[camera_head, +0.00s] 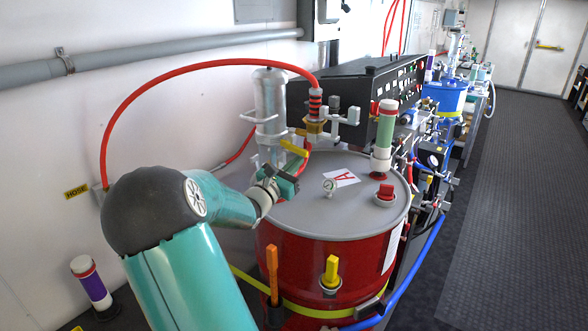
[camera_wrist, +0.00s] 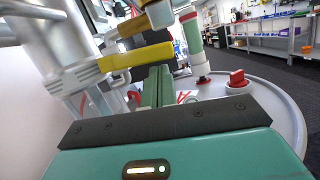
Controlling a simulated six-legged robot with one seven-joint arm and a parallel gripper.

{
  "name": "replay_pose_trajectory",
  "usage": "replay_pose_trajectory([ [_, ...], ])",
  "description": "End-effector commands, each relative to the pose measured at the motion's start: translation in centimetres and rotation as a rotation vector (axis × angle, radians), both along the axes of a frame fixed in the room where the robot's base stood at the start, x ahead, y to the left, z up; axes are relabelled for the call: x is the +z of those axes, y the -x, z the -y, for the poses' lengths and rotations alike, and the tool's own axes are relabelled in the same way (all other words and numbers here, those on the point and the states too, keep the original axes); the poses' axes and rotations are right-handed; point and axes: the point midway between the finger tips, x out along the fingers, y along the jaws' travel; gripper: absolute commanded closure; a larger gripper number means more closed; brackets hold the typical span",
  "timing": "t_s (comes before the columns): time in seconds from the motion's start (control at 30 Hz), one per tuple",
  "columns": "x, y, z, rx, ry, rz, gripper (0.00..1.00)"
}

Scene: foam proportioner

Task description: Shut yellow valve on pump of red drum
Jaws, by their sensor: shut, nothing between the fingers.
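The red drum (camera_head: 320,275) stands upright with a grey lid. Its silver pump (camera_head: 268,105) rises at the back left of the lid, with a red hose at the top. The yellow valve handle (camera_head: 294,148) sticks out sideways from the pump. In the wrist view the handle (camera_wrist: 130,58) lies across the upper middle. My gripper (camera_head: 294,170) is shut and empty, just below the handle. Its green fingers (camera_wrist: 158,76) overlap the right end of the handle in the wrist view. I cannot tell whether they touch it.
A red cap (camera_head: 385,192), a small gauge (camera_head: 329,185) and a green-and-white cylinder (camera_head: 384,130) stand on the lid. A black control box (camera_head: 350,85) is behind. A blue drum (camera_head: 446,98) stands farther back. The dark floor at right is clear.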

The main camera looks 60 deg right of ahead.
Motion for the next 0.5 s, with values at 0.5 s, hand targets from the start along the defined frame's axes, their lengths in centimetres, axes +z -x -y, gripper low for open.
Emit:
replay_pose_trajectory([
  [0.5, 1.8, 0.5, -0.1, -0.001, 0.004, 0.002, 1.00],
])
